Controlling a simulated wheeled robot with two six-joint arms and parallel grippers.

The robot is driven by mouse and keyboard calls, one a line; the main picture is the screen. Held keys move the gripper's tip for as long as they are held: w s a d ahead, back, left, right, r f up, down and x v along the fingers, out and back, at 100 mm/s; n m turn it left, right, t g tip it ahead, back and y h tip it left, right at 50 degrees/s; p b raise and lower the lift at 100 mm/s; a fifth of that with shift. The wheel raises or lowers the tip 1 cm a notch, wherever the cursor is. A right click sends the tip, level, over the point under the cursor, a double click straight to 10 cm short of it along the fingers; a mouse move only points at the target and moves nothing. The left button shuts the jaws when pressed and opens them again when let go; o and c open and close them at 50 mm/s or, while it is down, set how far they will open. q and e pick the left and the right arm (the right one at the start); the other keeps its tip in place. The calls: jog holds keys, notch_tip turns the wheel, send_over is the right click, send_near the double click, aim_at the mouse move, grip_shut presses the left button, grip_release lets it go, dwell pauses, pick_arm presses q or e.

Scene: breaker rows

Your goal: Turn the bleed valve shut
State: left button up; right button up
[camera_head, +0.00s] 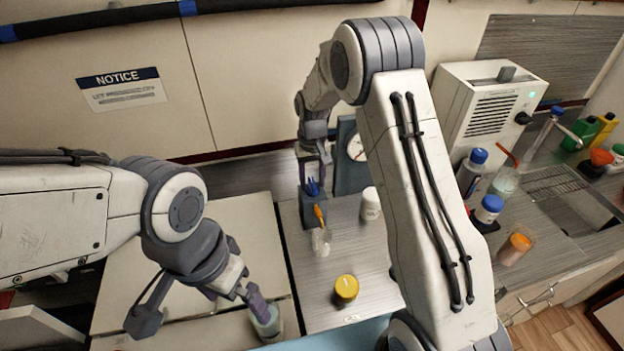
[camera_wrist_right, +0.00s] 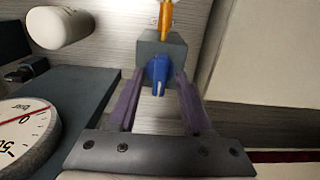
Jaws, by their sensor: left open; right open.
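A blue handle (camera_wrist_right: 157,72), which I take for the bleed valve, sits on a small grey block (camera_wrist_right: 176,48). In the head view the blue handle (camera_head: 312,187) stands at the top of the block (camera_head: 308,212), left of the gauge. My right gripper (camera_wrist_right: 158,88) is open, with its purple fingers on either side of the handle; contact cannot be told. It also shows in the head view (camera_head: 314,170), above the block. A round gauge (camera_wrist_right: 22,135) in bar is cut off at the left. My left gripper (camera_head: 261,308) is open at a pale teal cup (camera_head: 268,322).
An orange piece (camera_head: 319,215) stands at the block's near side, close to a clear beaker (camera_head: 321,241). A white bottle (camera_head: 370,204) and a yellow-lidded jar (camera_head: 346,289) are on the grey counter. Several bottles and a white machine (camera_head: 487,112) stand to the right.

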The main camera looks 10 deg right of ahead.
aim_at(312, 182)
jog(key=shift+r, duration=0.5)
notch_tip(312, 182, up, 10)
jog(key=b, duration=0.2)
jog(key=shift+f, duration=0.25)
